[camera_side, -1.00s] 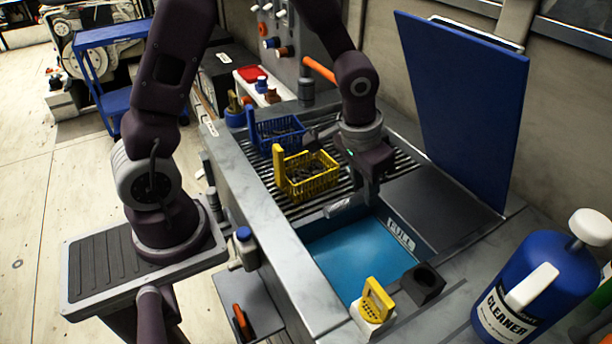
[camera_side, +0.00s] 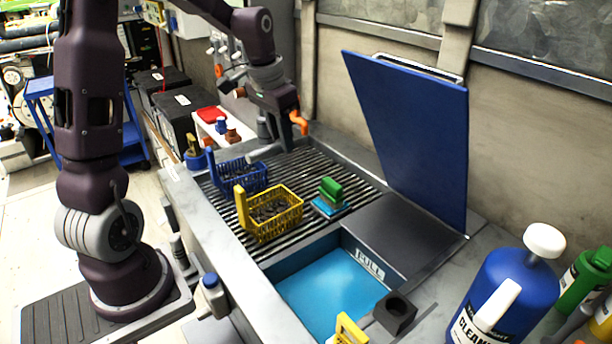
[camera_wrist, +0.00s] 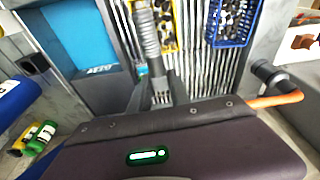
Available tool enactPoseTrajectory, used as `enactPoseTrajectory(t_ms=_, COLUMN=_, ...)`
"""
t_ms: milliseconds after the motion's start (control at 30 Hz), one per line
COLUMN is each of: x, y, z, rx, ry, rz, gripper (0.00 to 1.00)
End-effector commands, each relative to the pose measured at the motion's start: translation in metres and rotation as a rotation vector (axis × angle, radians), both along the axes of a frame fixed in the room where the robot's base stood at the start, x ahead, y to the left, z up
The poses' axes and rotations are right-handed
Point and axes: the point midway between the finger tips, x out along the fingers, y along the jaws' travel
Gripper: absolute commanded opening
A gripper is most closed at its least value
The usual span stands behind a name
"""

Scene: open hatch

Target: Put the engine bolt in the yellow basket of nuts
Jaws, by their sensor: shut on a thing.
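My gripper (camera_side: 284,122) is raised near the far end of the grated counter, by the orange handle. In the wrist view my gripper (camera_wrist: 154,88) is shut on a long grey ribbed piece, which looks like the engine bolt (camera_wrist: 149,38). The bolt points away from the fingers toward the yellow basket; I cannot make it out in the side view. The yellow basket (camera_side: 277,221), holding dark nuts, stands on the grate with its tall handle at the left. It also shows in the wrist view (camera_wrist: 168,45).
A blue basket (camera_side: 243,179) of dark parts stands behind the yellow one. A green and blue brush (camera_side: 329,198) lies right of it. The open blue hatch (camera_side: 410,140) rises at the right. A blue-bottomed basin (camera_side: 330,291) lies in front. An orange handle (camera_side: 298,122) is near my gripper.

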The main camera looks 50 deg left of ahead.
Motion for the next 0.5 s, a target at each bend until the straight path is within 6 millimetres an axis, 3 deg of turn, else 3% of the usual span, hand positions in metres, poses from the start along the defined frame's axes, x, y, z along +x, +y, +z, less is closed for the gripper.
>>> enactPoseTrajectory(t_ms=100, x=-0.002, y=0.009, z=0.007, rx=-0.005, ry=-0.004, rz=-0.002, gripper=0.0)
enactPoseTrajectory(t_ms=367, x=-0.002, y=0.008, z=0.007, rx=-0.006, ry=-0.004, rz=-0.006, gripper=0.0)
enactPoseTrajectory(t_ms=500, x=-0.003, y=0.008, z=-0.005, rx=-0.008, ry=-0.002, rz=-0.007, gripper=0.0)
